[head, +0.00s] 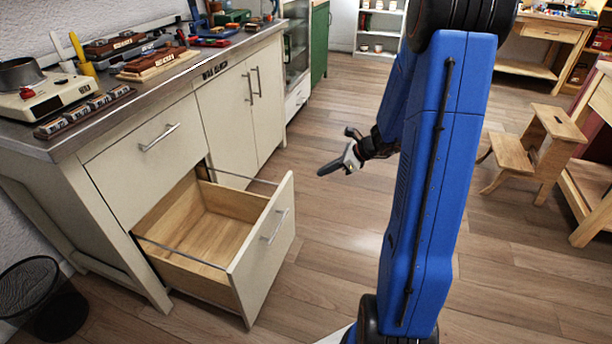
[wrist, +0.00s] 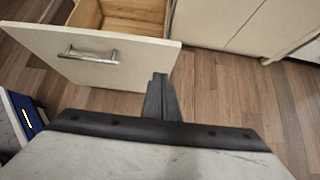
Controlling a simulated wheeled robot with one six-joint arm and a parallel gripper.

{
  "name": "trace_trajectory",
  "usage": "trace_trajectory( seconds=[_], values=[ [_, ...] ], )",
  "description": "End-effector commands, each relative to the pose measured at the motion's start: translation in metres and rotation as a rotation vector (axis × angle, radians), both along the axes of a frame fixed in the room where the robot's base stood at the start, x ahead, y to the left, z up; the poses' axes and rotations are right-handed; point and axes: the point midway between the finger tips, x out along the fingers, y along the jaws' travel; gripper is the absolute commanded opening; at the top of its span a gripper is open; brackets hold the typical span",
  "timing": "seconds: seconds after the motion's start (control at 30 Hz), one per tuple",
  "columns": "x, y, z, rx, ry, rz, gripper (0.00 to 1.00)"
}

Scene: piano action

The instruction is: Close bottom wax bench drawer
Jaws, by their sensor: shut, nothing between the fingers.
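The bottom drawer (head: 263,251) of the wax bench (head: 120,165) is pulled well out. Its wooden inside looks empty, and its cream front has a silver bar handle (head: 275,227). In the wrist view the drawer front (wrist: 135,68) and its handle (wrist: 90,55) show at the upper left. My gripper (head: 330,168) is shut and empty, in the air to the right of the drawer in the head view. In the wrist view my gripper's fingertips (wrist: 160,82) overlap the lower right end of the drawer front. I cannot tell from this whether they touch it; in the head view they look apart.
The drawer above (head: 143,147) is shut, as are the cabinet doors (head: 242,110). A black mesh bin (head: 45,300) stands by the bench's left end. A wooden step stool (head: 537,145) stands at the right. The wooden floor (head: 325,235) between drawer and arm is clear.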

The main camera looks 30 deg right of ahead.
Motion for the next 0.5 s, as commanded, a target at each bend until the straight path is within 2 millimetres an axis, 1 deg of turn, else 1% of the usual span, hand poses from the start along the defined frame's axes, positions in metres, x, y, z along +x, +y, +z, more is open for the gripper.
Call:
trace_trajectory(
  seconds=[0.17,0.5],
  values=[
    [0.011,0.012,-0.015,0.001,0.003,0.003,0.0],
    [0.042,0.044,-0.056,-0.001,0.002,0.005,0.0]
  ],
)
